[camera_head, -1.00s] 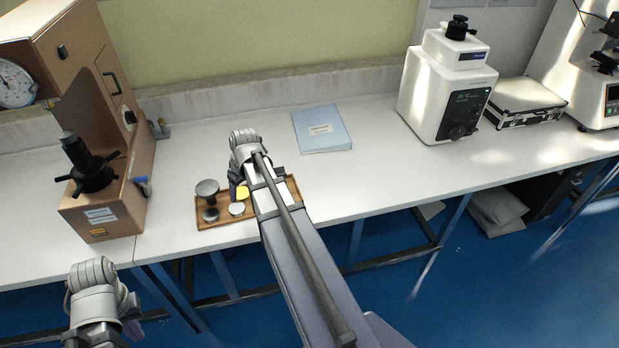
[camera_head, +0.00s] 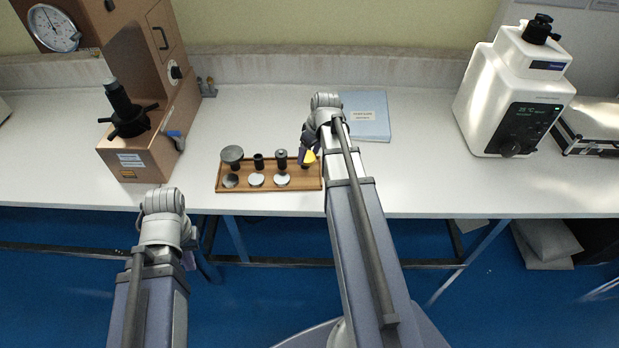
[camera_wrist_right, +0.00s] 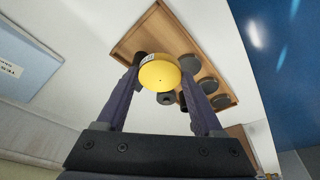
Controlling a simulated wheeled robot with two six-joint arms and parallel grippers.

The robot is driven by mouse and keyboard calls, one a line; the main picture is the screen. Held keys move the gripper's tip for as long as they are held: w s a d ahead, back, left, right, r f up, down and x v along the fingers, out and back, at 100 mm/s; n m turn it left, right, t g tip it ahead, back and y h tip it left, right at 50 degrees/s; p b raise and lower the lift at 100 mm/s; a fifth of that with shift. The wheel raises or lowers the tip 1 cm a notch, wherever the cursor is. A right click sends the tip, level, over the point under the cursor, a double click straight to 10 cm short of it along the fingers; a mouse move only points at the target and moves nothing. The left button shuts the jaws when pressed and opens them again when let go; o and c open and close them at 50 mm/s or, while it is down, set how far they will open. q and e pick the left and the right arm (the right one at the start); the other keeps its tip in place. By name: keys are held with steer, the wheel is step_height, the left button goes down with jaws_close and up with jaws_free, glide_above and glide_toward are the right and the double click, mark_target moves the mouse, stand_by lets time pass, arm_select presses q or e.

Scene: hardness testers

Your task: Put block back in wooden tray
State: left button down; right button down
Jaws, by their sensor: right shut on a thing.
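The yellow round block (camera_head: 309,157) is held between the fingers of my right gripper (camera_head: 306,148), at the right end of the wooden tray (camera_head: 262,188). In the right wrist view, the yellow block (camera_wrist_right: 160,75) is face-on between the two dark fingers of the right gripper (camera_wrist_right: 160,88), with the tray (camera_wrist_right: 150,30) behind it. I cannot tell whether the block touches the tray. My left gripper (camera_head: 188,258) is low on the left, in front of the bench, mostly hidden by its own arm.
Several grey discs and dark cylindrical pieces stand in the tray's left and middle. A brown tester (camera_head: 160,110) stands left, a white tester (camera_head: 515,90) right. A blue folder (camera_head: 366,115) lies behind my right arm. The bench (camera_head: 425,165) is clear right of the arm.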

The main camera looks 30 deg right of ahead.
mark_target(314, 163)
steer(key=shift+f+b, duration=4.95)
steer(key=shift+f, duration=0.15)
steer(key=shift+r, duration=0.15)
steer(key=shift+c, duration=1.5)
jaws_free()
steer(key=p+v, duration=1.2)
